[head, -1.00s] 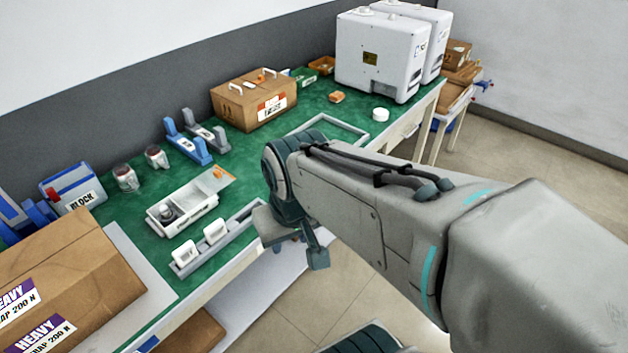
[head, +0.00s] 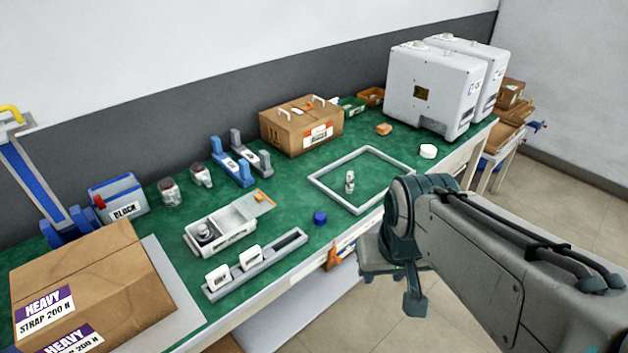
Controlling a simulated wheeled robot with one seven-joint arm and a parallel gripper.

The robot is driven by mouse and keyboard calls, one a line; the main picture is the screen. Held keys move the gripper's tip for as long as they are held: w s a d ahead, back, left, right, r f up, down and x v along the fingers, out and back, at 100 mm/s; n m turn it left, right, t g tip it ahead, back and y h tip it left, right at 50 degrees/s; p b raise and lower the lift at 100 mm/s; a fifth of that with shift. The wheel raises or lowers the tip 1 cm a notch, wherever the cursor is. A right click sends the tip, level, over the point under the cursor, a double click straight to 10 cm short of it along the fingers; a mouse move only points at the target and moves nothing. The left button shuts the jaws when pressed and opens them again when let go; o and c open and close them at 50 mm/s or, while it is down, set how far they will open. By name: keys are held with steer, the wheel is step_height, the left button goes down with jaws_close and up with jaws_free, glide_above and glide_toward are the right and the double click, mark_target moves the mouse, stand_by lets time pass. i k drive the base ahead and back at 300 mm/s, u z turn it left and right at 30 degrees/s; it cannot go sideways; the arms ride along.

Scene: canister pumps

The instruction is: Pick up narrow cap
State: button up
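A short blue cap (head: 320,218) lies on the green bench top near its front edge, left of my arm. A round white cap (head: 428,151) lies farther back on the right, in front of the white machines. I cannot tell from size which one is the narrow cap. A small clear-and-white canister (head: 350,182) stands upright inside a grey square frame (head: 325,189). My gripper (head: 397,285) hangs in front of the bench edge, right of the blue cap and apart from it. Nothing shows in it, but its finger opening is not clear.
A white tray (head: 240,243) with a metal part and a grey rack (head: 218,294) with white pieces stand left of the blue cap. Jars, blue and grey stands, and cardboard boxes (head: 300,135) line the back. The bench around the blue cap is clear.

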mark_target(320, 218)
steer(key=u, duration=0.2)
steer(key=i, duration=0.85)
steer(key=u, duration=0.15)
steer(key=k, duration=1.1)
steer(key=u, duration=0.65)
steer(key=k, duration=0.7)
steer(key=z, duration=0.45)
steer(key=i, duration=0.65)
steer(key=z, duration=0.45)
steer(key=i, duration=1)
steer(key=u, duration=0.5)
